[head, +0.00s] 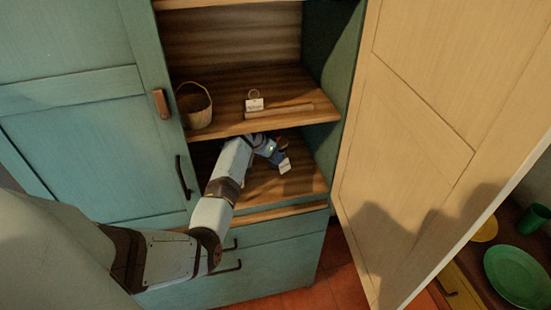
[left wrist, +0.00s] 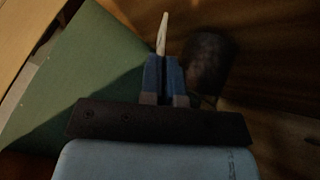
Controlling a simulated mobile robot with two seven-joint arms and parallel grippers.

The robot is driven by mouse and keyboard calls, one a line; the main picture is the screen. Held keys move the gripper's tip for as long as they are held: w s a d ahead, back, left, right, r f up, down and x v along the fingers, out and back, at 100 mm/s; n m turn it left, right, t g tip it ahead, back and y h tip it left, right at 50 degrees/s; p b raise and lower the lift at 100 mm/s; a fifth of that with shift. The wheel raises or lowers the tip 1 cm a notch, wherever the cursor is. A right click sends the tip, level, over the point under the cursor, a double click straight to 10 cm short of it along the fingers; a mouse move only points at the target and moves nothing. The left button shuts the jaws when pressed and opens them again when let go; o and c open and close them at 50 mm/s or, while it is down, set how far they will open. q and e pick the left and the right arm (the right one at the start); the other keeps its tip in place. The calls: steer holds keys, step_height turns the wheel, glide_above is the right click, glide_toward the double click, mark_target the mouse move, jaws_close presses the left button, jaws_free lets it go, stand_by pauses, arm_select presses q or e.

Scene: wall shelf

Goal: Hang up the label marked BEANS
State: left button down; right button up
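My left gripper (head: 277,156) reaches into the lower compartment of the open cabinet. Its blue fingers are closed on a small white label (head: 285,166), which hangs below the fingertips in the head view. In the left wrist view the fingers (left wrist: 164,75) are together and the label (left wrist: 162,34) shows edge-on as a thin pale strip. Its writing cannot be read. A second white label (head: 254,104) with a ring on top is on the shelf above, its marking too small to read. My right gripper is not in view.
A wicker basket (head: 194,105) stands left on the middle shelf (head: 228,98). A wooden strip (head: 279,111) lies near that shelf's front edge, above my forearm. A dark rounded thing (left wrist: 208,62) is close beside my fingers. The open door (head: 420,130) bounds the right.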

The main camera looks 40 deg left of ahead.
arm_select(q)
steer(key=shift+w, duration=0.1)
steer(key=shift+w+f, duration=0.25)
steer(key=shift+f, duration=0.05)
stand_by(0.4)
steer(key=shift+w+d, duration=0.1)
stand_by(0.5)
steer(key=c, duration=1.3)
jaws_free()
steer(key=shift+o, duration=0.2)
